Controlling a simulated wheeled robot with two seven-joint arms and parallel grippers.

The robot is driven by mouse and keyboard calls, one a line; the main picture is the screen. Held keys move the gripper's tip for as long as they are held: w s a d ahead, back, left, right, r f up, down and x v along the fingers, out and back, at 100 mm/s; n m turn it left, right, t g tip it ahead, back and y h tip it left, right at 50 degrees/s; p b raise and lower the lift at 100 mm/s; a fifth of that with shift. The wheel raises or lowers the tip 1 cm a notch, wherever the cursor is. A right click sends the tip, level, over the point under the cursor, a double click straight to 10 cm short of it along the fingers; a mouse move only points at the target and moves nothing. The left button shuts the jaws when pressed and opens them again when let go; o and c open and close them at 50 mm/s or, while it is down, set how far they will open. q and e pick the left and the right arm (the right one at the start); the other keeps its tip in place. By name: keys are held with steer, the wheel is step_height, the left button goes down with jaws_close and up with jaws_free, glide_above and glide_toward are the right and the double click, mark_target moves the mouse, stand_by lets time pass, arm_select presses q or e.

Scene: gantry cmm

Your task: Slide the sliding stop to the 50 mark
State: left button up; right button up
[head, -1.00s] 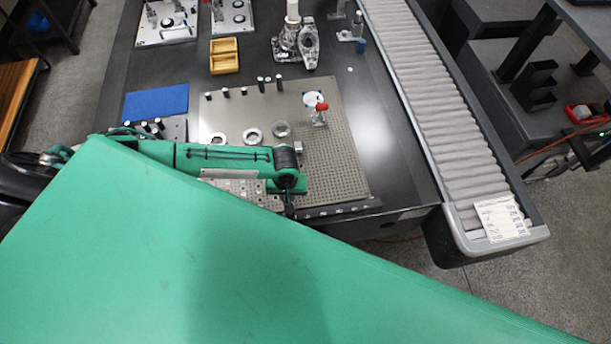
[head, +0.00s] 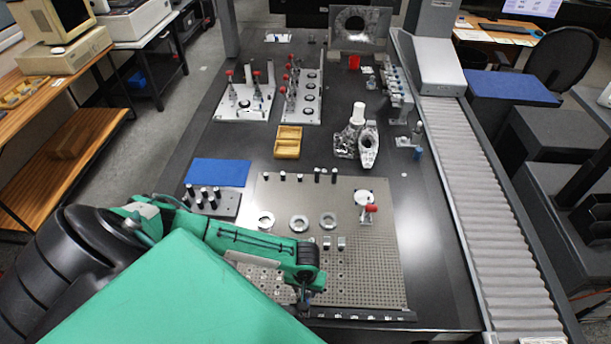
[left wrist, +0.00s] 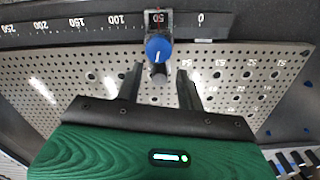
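The sliding stop (left wrist: 158,48), with a round blue knob, sits on a dark scale rail (left wrist: 85,28) in the left wrist view. Its window frames an upside-down 50, with a red line at the number. My left gripper (left wrist: 159,72) is open, its two fingers apart on either side below the knob; I see gaps between them and the stop. In the head view the rail (head: 365,315) runs along the plate's front edge. My left gripper (head: 303,298) points down over it there and hides the stop. My right gripper is in neither view.
A perforated plate (head: 375,262) lies behind the rail, with several rings and a red-handled clamp (head: 368,209) on it. A yellow tray (head: 288,142) and blue mat (head: 218,173) lie farther back. A roller conveyor (head: 485,190) runs along the right.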

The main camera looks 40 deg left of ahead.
arm_select(q)
steer(key=shift+r, duration=0.55)
step_height(320, 180, up, 13)
steer(key=b, duration=0.2)
steer(key=shift+f+b, duration=0.15)
steer(key=shift+b, duration=0.15)
